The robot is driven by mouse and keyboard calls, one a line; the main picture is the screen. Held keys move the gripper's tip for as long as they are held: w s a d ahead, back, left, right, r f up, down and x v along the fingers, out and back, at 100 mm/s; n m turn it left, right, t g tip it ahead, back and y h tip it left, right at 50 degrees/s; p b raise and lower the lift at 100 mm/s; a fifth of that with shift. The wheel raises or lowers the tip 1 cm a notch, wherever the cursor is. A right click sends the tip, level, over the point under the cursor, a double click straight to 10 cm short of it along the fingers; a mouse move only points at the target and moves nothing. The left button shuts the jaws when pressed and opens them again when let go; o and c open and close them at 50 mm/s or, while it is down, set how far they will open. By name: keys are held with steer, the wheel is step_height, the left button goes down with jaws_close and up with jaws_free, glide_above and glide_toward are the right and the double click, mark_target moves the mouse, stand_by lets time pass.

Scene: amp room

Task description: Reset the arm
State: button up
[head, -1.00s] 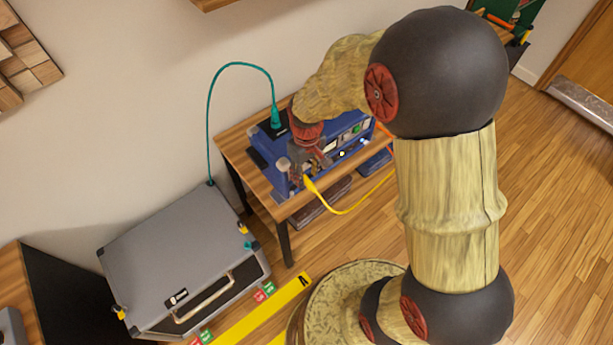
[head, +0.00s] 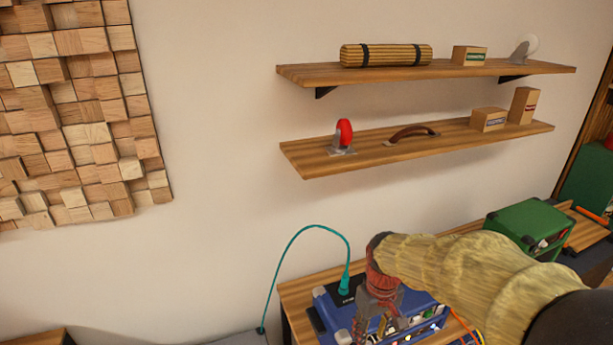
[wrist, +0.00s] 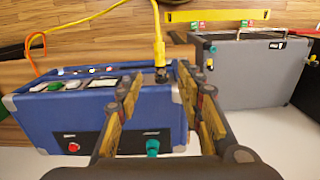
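My arm reaches in from the lower right of the head view, bent, with my gripper (head: 375,315) low over the blue amplifier (head: 425,325). In the wrist view my gripper (wrist: 168,88) has its two fingers spread apart, with nothing held between them. Beyond the fingertips, a yellow plug (wrist: 159,55) on a yellow cable stands at the edge of the blue amplifier (wrist: 95,125). A teal plug (head: 346,283) with its cable stands in the amplifier's dark top area. The fingertips are hard to make out in the head view.
The amplifier stands on a wooden table (head: 292,295). Two wall shelves (head: 300,72) with small boxes hang above. A green box (head: 530,225) stands to the right. A grey case (wrist: 255,75) shows in the wrist view.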

steer(key=s+r+m+t, duration=0.3)
steer(key=s+r+t, duration=0.2)
steer(key=s+r, duration=1.1)
steer(key=shift+d+t, duration=0.3)
steer(key=shift+d, duration=0.05)
steer(key=shift+r, duration=0.1)
stand_by(0.7)
